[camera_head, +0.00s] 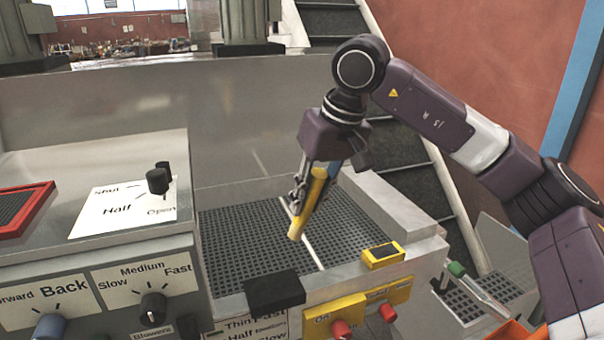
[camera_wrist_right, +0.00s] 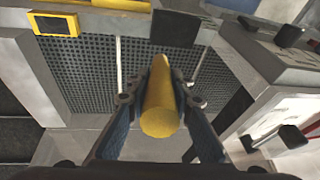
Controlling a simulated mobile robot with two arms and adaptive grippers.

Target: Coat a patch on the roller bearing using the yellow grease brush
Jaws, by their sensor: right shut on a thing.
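My right gripper (camera_head: 312,190) is shut on the yellow grease brush (camera_head: 314,188). It holds the brush tilted, lower end down and to the left, over the dark perforated bed of the machine. In the right wrist view the brush (camera_wrist_right: 160,108) stands between the two fingers, its round yellow end toward the camera; its far end is hidden. I cannot clearly pick out the roller bearing. A thin pale rod (camera_head: 305,240) crosses the bed near the brush. My left gripper is not in view.
A black block (camera_head: 274,292) and a yellow-framed block (camera_head: 383,255) sit on the bed's front rim. A control panel with knobs (camera_head: 153,308) stands left. A green-ended tool (camera_head: 456,269) is at the right. A raised metal wall (camera_head: 100,100) stands behind.

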